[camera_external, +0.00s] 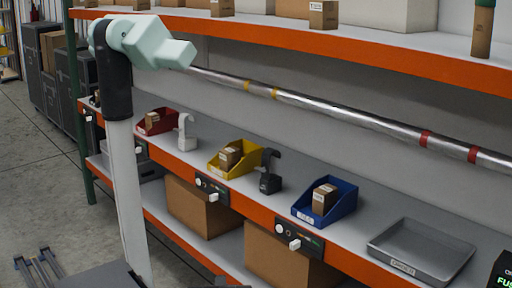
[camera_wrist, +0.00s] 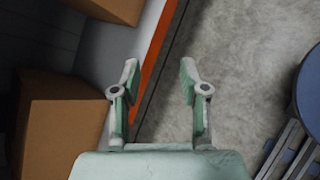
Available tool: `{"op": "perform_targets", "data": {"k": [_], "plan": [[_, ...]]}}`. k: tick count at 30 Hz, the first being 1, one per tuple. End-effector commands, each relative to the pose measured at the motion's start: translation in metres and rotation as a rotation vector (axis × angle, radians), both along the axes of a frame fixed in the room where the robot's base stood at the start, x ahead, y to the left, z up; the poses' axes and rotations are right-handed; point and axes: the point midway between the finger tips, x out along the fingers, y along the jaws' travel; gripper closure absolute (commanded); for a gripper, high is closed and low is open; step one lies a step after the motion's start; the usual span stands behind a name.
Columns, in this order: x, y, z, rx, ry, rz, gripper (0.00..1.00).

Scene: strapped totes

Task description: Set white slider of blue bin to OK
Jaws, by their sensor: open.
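The blue bin (camera_external: 340,208) stands on the middle shelf right of centre in the external view, with a small brown box (camera_external: 324,199) in it. Below it on the orange shelf edge is a dark panel (camera_external: 300,238) with a round white knob and a white slider (camera_external: 295,244). The panel's markings are too small to read, so the slider's setting cannot be told. My gripper (camera_wrist: 160,75) is open and empty in the wrist view, over the floor beside an orange shelf edge. It is not clearly seen in the external view. The wrist view shows neither bin nor slider.
Yellow (camera_external: 246,166) and red (camera_external: 146,126) bins stand further left, the yellow with a similar panel (camera_external: 211,190). A dark scanner (camera_external: 270,183) and grey tray (camera_external: 420,250) flank the blue bin. Large cartons (camera_external: 280,262) fill the lower shelf. A metal pipe (camera_external: 350,115) crosses above.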

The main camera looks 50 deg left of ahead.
Motion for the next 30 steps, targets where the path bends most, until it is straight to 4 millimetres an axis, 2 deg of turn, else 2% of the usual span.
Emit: {"op": "perform_targets", "data": {"k": [1,8,15,18,23,30], "plan": [[0.003,0.013,0.010,-0.026,-0.024,0.066,0.56],[0.017,0.068,0.057,-0.186,-0.153,0.356,0.56],[0.027,0.123,0.113,-0.423,-0.316,0.628,0.56],[0.032,0.138,0.134,-0.554,-0.379,0.716,0.56],[0.033,0.155,0.155,-0.734,-0.441,0.814,0.56],[0.040,0.158,0.154,-0.807,-0.426,0.839,0.56]]}}
